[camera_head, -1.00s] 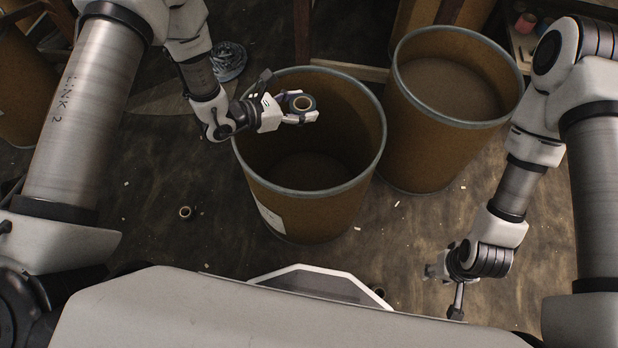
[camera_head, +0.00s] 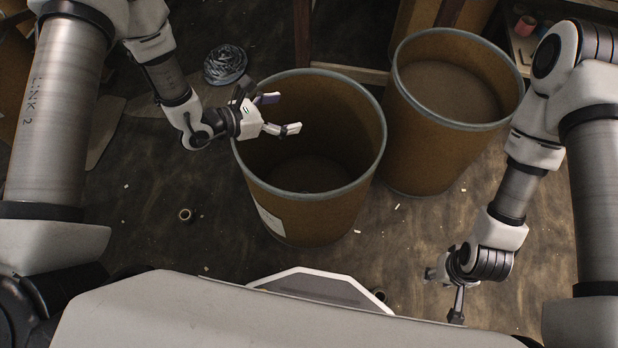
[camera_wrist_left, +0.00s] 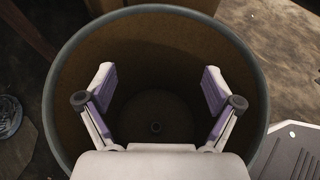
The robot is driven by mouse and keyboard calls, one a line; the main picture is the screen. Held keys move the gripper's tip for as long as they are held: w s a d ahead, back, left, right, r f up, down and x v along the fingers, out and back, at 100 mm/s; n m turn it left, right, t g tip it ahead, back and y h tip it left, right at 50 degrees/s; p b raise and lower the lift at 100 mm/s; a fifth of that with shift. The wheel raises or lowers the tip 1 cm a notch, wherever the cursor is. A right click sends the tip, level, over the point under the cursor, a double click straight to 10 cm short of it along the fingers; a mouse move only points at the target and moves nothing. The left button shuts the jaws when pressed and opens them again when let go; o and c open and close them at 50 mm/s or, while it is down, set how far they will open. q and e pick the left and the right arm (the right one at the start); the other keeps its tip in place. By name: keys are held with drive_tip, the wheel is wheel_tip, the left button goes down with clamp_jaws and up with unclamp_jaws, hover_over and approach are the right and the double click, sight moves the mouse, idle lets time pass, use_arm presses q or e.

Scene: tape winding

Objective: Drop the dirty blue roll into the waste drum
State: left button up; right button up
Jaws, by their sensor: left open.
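My left gripper (camera_head: 280,114) is open and empty over the mouth of the nearer brown drum (camera_head: 325,212), which has a grey rim and a white label. In the left wrist view the spread fingers (camera_wrist_left: 158,85) frame the inside of the same drum (camera_wrist_left: 160,32).
A second brown drum (camera_head: 430,155) stands just to the right. A small roll (camera_head: 185,215) lies on the floor at left, and another (camera_head: 379,295) lies partly hidden near my base. A grey crumpled bundle (camera_head: 226,65) lies behind my left gripper. A shelf edge is at upper right.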

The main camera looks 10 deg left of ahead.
use_arm(q)
drive_tip(key=v, duration=0.7)
drive_tip(key=shift+s, duration=0.15)
